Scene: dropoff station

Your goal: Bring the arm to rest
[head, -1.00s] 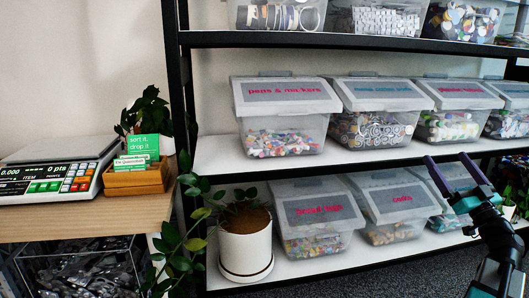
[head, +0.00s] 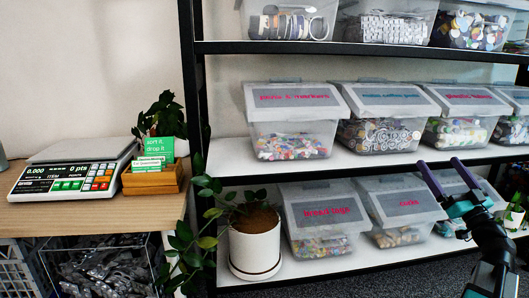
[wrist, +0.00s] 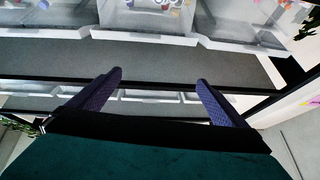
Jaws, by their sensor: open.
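My gripper (head: 440,172) is at the right of the head view, in front of the lower shelves. Its two purple fingers are spread apart with nothing between them. In the wrist view my gripper (wrist: 158,92) also shows open and empty, with the black shelf edge and bins beyond the fingers. Whether the fingers touch any bin cannot be told, but none is held.
A black-framed shelf unit (head: 350,47) holds clear lidded bins, including pens & markers (head: 292,122) and bread tags (head: 322,213). A potted plant (head: 255,248) stands on the bottom shelf. At left, a scale (head: 75,170) and a wooden card box (head: 152,180) sit on a table (head: 90,215).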

